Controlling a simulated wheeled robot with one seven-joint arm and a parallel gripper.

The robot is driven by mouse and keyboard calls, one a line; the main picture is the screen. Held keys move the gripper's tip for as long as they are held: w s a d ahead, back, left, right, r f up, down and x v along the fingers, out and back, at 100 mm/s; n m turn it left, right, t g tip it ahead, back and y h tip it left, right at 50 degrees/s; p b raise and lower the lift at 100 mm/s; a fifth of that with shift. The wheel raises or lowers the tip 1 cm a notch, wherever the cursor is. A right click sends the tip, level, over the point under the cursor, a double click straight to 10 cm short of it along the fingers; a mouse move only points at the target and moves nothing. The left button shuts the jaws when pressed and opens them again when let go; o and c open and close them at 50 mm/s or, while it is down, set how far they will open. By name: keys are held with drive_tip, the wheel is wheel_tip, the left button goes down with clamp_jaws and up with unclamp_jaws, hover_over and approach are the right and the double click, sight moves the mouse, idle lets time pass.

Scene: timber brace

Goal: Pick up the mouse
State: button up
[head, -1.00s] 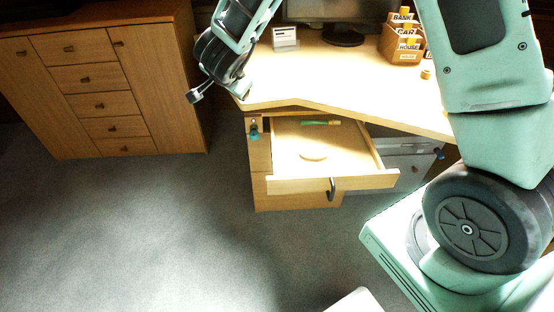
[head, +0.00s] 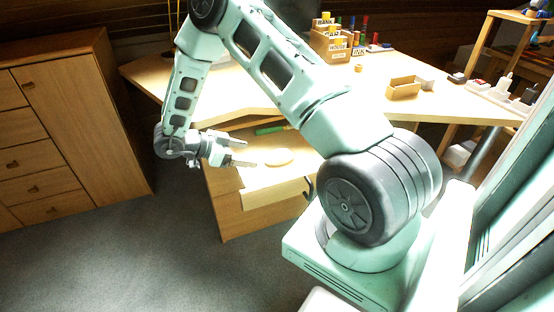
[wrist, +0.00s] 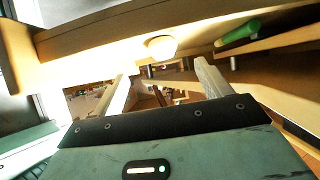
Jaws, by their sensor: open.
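A pale, rounded object, which looks like the mouse (head: 279,156), lies in the open desk drawer (head: 262,193). In the wrist view the mouse (wrist: 161,47) is beyond the fingertips, near the middle top. My gripper (head: 245,153) is open and empty, at the left side of the drawer, with its fingers pointing right toward the mouse. The gripper (wrist: 163,78) and mouse look apart. A green, marker-like object (head: 270,129) lies farther back in the drawer and also shows at the upper right of the wrist view (wrist: 240,33).
The desk top (head: 240,92) overhangs the back of the drawer. It carries a wooden card box (head: 331,44) and a small open box (head: 403,88). A wooden cabinet (head: 75,125) stands at left. The floor (head: 150,255) in front is clear.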

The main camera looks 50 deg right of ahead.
sight(269, 155)
drive_tip(key=x, duration=0.5)
drive_tip(key=shift+d+r+b+x, duration=0.15)
drive_tip(key=shift+b+x, duration=0.25)
drive_tip(key=shift+x, duration=0.95)
drive_tip(key=shift+d+r+b+x, duration=0.1)
drive_tip(key=shift+r+b+x, duration=0.2)
drive_tip(key=shift+x, duration=1)
drive_tip(key=shift+f, duration=0.1)
drive_tip(key=shift+c, duration=0.4)
drive_tip(key=c, duration=1)
